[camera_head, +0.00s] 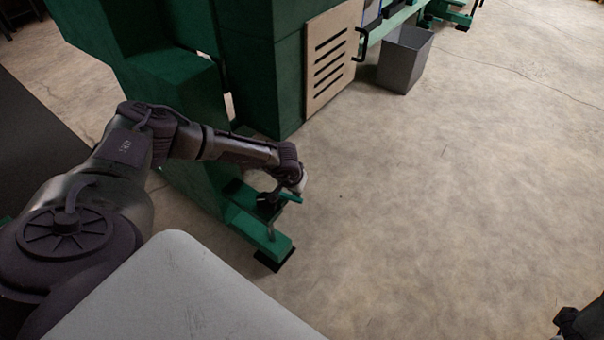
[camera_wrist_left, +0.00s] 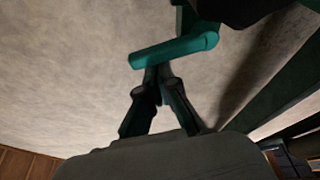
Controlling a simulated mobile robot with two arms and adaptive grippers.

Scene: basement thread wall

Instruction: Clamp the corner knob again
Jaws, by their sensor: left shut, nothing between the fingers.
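A green bar-like handle (camera_head: 290,197) shows at the foot of the green machine, and it lies across the view just beyond my fingertips in the left wrist view (camera_wrist_left: 175,50). I take it for the corner knob's lever, but cannot be sure. My left gripper (camera_head: 268,203) points down beside it, partly hidden by my wrist in the head view. In the left wrist view its two fingers (camera_wrist_left: 158,76) meet at the tips, shut and empty, at or touching the bar's near edge. A dark part of mine (camera_head: 582,322), perhaps the right gripper, is cut off at the lower right.
The green machine's foot (camera_head: 262,235) juts onto the floor with a black pad under its end. The machine body with a slotted pale panel (camera_head: 331,58) stands behind. A grey bin (camera_head: 405,60) stands farther back. The concrete floor (camera_head: 450,180) to the right is clear.

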